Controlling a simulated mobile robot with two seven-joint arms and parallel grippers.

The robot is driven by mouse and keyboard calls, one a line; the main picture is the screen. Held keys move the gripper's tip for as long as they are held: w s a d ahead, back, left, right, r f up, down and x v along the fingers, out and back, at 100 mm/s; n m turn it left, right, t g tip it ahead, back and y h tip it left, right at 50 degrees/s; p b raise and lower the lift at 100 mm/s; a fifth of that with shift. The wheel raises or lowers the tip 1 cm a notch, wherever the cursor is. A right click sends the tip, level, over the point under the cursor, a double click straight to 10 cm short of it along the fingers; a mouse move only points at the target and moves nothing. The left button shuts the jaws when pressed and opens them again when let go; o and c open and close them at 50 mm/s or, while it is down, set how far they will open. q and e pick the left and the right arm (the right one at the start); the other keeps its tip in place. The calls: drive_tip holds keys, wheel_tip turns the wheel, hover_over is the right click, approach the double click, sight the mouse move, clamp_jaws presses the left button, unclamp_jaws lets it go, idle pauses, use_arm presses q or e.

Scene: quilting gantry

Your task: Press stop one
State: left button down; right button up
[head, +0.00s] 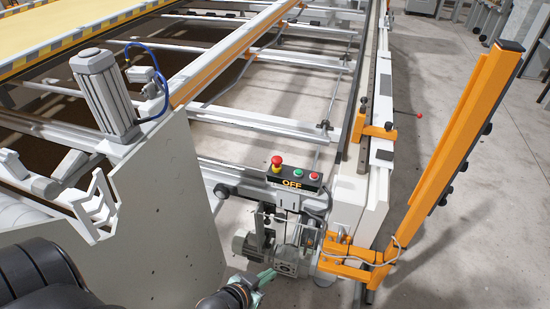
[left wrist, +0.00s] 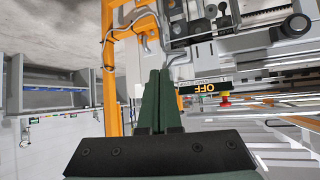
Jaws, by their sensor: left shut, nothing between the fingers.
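A small black control box labelled OFF (head: 292,183) sits on the machine's end rail in the head view. On its top are a red mushroom button (head: 277,160) on a yellow collar, a green button (head: 298,172) and a small red button (head: 313,177). My left gripper (head: 266,276) is shut and empty, below and nearer than the box, apart from it. In the left wrist view the closed green fingers (left wrist: 158,76) point up the picture. The OFF box (left wrist: 207,87) shows upside down to their right, with the red mushroom button (left wrist: 224,99) on it. My right gripper is not in view.
A grey motor and gearbox (head: 285,262) sit below the box, close to my gripper. An orange post (head: 460,140) leans at the right. A large grey panel (head: 165,210) stands left. Open floor (head: 440,250) lies right of the machine.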

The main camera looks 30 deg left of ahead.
use_arm(q)
drive_tip(key=w+a+r+n+t+y, duration=0.1)
drive_tip(key=w+a+r, duration=0.3)
drive_tip(key=w, duration=0.3)
drive_tip(key=w+a+r+n+t+y+p, duration=0.1)
drive_tip(key=w+a+r+y, duration=0.1)
drive_tip(key=w+a+r, duration=0.3)
drive_tip(key=w+a+r+n+t+y, duration=0.1)
drive_tip(key=w+a+r+n+t, duration=0.1)
drive_tip(key=w+a+r, duration=0.3)
drive_tip(key=w, duration=0.4)
drive_tip(key=shift+w+r+p, duration=0.3)
drive_tip(key=shift+w+p, duration=0.05)
drive_tip(key=shift+w, duration=0.05)
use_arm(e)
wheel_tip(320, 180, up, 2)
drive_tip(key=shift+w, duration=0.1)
